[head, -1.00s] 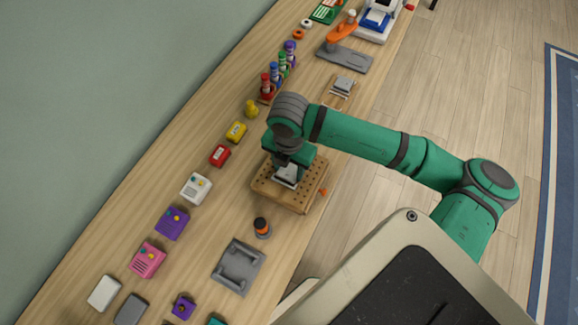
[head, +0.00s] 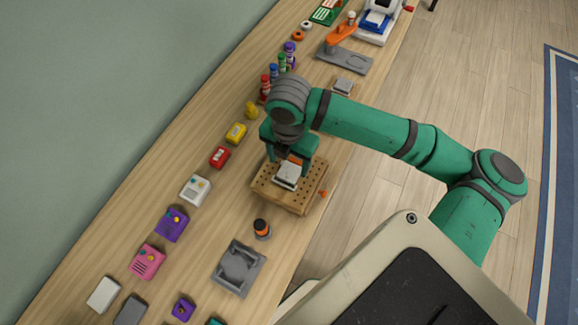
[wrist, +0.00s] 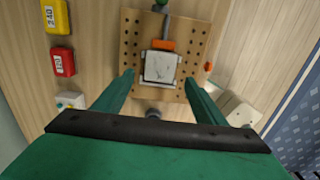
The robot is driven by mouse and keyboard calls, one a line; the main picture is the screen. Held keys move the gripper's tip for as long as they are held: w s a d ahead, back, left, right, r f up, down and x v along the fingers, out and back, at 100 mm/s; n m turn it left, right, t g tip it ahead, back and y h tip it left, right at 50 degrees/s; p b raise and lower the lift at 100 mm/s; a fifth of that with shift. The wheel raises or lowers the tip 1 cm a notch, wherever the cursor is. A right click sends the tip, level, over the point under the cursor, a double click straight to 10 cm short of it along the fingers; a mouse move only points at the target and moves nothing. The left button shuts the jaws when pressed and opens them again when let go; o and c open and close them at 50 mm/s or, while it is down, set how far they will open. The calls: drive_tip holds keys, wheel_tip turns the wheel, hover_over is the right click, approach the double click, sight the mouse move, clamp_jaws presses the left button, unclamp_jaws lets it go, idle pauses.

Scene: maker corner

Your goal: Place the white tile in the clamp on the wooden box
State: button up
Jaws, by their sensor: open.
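The white tile (wrist: 160,67) lies flat in the clamp on the wooden box, its grey-marked face up. It also shows in the head view (head: 287,173) under my gripper. The clamp's orange jaw (wrist: 164,45) sits at one edge of the tile, with a screw rod running back from it. The wooden box (wrist: 192,40) has a top full of peg holes, and its front corner shows in the head view (head: 300,207). My gripper (wrist: 157,80) is open and empty above the box, its two green fingers spread wide on either side and apart from the tile.
A grey fixture (head: 238,268) and a small orange-and-black bottle (head: 262,228) stand near the box. Red (head: 220,157) and yellow (head: 236,133) blocks line the wall side. Coloured bottles (head: 274,75) stand farther back.

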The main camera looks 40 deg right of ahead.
sight(289, 173)
wheel_tip(289, 173, up, 7)
idle(0.3)
idle(0.5)
